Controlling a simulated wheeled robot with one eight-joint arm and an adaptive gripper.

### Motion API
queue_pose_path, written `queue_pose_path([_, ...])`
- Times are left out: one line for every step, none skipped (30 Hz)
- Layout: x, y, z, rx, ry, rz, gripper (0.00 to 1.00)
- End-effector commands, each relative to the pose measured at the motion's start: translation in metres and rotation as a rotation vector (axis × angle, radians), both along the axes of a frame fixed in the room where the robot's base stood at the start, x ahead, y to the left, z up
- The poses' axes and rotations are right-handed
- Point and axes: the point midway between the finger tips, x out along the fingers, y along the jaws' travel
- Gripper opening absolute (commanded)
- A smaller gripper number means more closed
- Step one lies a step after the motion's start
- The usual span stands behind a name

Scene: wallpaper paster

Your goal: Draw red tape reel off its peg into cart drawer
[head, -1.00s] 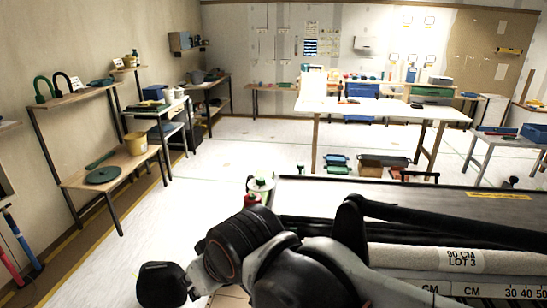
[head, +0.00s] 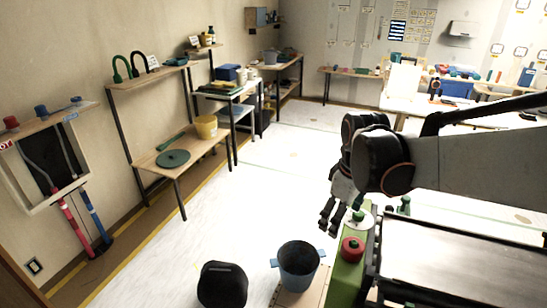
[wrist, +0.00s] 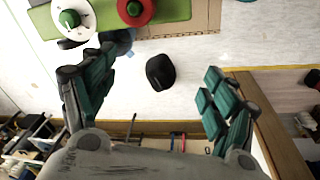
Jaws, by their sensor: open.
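The red tape reel (head: 352,249) sits at the green end (head: 346,278) of the cart in the head view. The red reel shows in the wrist view (wrist: 148,12) at the top edge, partly cut off, with a green peg top in its middle. A white reel (head: 362,222) around a green peg is beside it, also in the wrist view (wrist: 67,30). My gripper (head: 333,214) is open and empty, fingers pointing down, above and left of the reels. Its spread fingers show in the wrist view (wrist: 155,80), with no reel between them. I cannot make out the cart drawer.
A blue bucket (head: 299,270) stands beside the cart's green end. A dark rounded object (head: 222,286) is left of it. Shelves with a yellow pot (head: 206,127) line the left wall; open floor (head: 240,205) lies between.

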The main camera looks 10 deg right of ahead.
Motion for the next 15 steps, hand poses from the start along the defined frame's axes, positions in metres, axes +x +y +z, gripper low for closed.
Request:
queue_pose_path([0.008, -0.016, -0.002, -0.003, 0.031, 0.024, 0.79])
queue_pose_path([0.011, -0.023, -0.005, -0.002, 0.051, 0.044, 0.79])
queue_pose_path([0.013, -0.032, -0.008, -0.002, 0.071, 0.071, 0.79])
queue_pose_path([0.014, -0.039, -0.011, 0.000, 0.087, 0.088, 0.79])
queue_pose_path([0.016, -0.044, -0.013, 0.001, 0.100, 0.104, 0.79])
queue_pose_path([0.017, -0.050, -0.015, 0.004, 0.116, 0.121, 0.79])
queue_pose_path([0.018, -0.054, -0.017, 0.005, 0.125, 0.133, 0.79])
queue_pose_path([0.018, -0.057, -0.018, 0.007, 0.132, 0.144, 0.79])
queue_pose_path([0.019, -0.061, -0.020, 0.009, 0.141, 0.155, 0.79])
queue_pose_path([0.019, -0.063, -0.021, 0.011, 0.145, 0.161, 0.79])
queue_pose_path([0.019, -0.064, -0.023, 0.011, 0.149, 0.165, 0.79])
queue_pose_path([0.019, -0.066, -0.024, 0.012, 0.152, 0.170, 0.79])
queue_pose_path([0.019, -0.066, -0.026, 0.013, 0.153, 0.173, 0.79])
queue_pose_path([0.019, -0.066, -0.029, 0.012, 0.154, 0.174, 0.79])
queue_pose_path([0.019, -0.066, -0.033, 0.013, 0.155, 0.175, 0.79])
